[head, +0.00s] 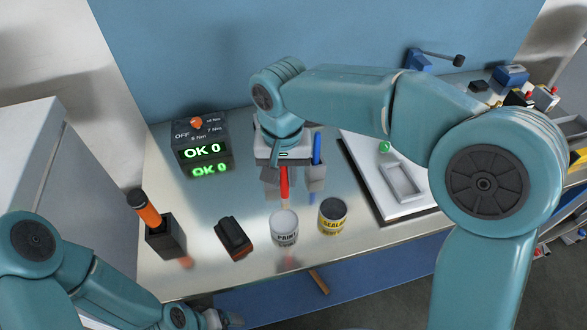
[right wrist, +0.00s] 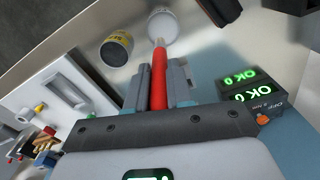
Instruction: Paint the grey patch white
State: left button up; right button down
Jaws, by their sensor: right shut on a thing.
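My right gripper (head: 284,183) is shut on a red-handled brush (head: 284,190), which points down toward the paint can. The brush (right wrist: 158,80) also shows between the jaws in the right wrist view, its pale tip near the can's rim. I cannot tell whether the tip touches the can. The white paint can (head: 285,235) stands near the table's front edge, its top whitish. A white board (head: 365,165) on the right carries a rectangular frame with a greyish inside (head: 403,181), perhaps the grey patch. My left gripper (head: 222,318) is partly seen at the bottom edge; its jaws are unclear.
A yellow-and-black sealant can (head: 332,218) stands right of the paint can. A dark block (head: 233,238) and a holder with an orange-handled tool (head: 150,214) stand left. A display box (head: 203,145) reads OK 0.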

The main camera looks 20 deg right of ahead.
aim_at(282, 194)
jog(key=shift+s+a+f, duration=0.1)
jog(key=shift+s+f, duration=0.1)
notch_tip(282, 194, down, 5)
jog(key=b, duration=0.4)
jog(key=shift+w+r, duration=0.15)
jog(key=shift+a+f+b, duration=0.1)
jog(key=shift+f+b, duration=0.15)
jog(key=shift+b, duration=0.1)
jog(key=shift+f, duration=0.2)
jog(key=shift+w+a+f, duration=0.15)
jog(key=shift+w+a, duration=0.05)
jog(key=shift+w, duration=0.25)
jog(key=shift+s+d, duration=0.15)
jog(key=shift+s, duration=0.15)
jog(key=shift+w+f, duration=0.25)
jog(key=shift+w, duration=0.05)
jog(key=shift+s+b, duration=0.25)
jog(key=shift+b, duration=0.1)
jog(key=shift+w+f, duration=0.2)
jog(key=shift+s, duration=0.1)
